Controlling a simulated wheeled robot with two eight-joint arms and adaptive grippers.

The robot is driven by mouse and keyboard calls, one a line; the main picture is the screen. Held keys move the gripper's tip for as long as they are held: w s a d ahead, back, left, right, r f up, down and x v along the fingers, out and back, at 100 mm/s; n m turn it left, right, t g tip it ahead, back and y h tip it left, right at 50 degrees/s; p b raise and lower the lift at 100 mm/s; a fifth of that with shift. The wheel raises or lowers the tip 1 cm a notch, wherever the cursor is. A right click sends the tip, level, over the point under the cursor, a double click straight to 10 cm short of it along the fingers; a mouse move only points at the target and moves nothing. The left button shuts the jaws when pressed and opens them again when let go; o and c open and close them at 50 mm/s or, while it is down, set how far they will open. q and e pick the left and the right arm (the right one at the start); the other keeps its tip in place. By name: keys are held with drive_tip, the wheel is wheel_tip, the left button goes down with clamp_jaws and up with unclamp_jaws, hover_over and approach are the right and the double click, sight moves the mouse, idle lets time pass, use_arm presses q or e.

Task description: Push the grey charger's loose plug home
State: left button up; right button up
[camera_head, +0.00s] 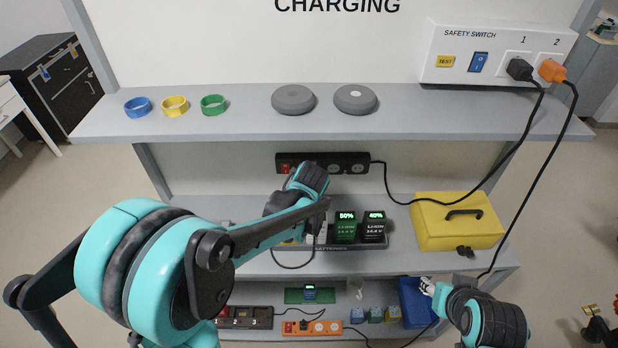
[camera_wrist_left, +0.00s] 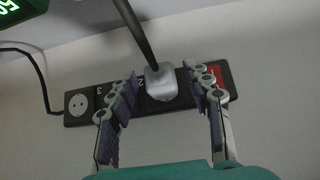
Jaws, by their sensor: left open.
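A grey plug (camera_wrist_left: 160,83) with a dark cord shows in the left wrist view, at the socket near the red-switch end of a black power strip (camera_wrist_left: 82,121). I cannot tell how deep the plug sits. My left gripper (camera_wrist_left: 161,76) is open, with one finger on each side of the plug and a gap to both. In the head view the strip (camera_head: 325,158) is on the panel behind the middle shelf, and my left arm hides the plug. I cannot pick out the grey charger. My right gripper (camera_head: 427,287) is low at the right, small and unclear.
Batteries with lit percentages (camera_head: 345,226) stand on the middle shelf beside a yellow case (camera_head: 458,222). The upper shelf overhangs the strip. A black cord (camera_head: 388,182) runs from the strip toward the safety switch box (camera_head: 490,57). An orange strip (camera_head: 311,328) lies below.

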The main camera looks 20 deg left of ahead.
use_arm(q)
clamp_jaws()
drive_tip(key=shift+w+a, duration=0.15)
drive_tip(key=shift+w, duration=0.25)
idle(0.7)
drive_tip(key=shift+o, duration=0.5)
unclamp_jaws()
drive_tip(key=shift+w, duration=0.1)
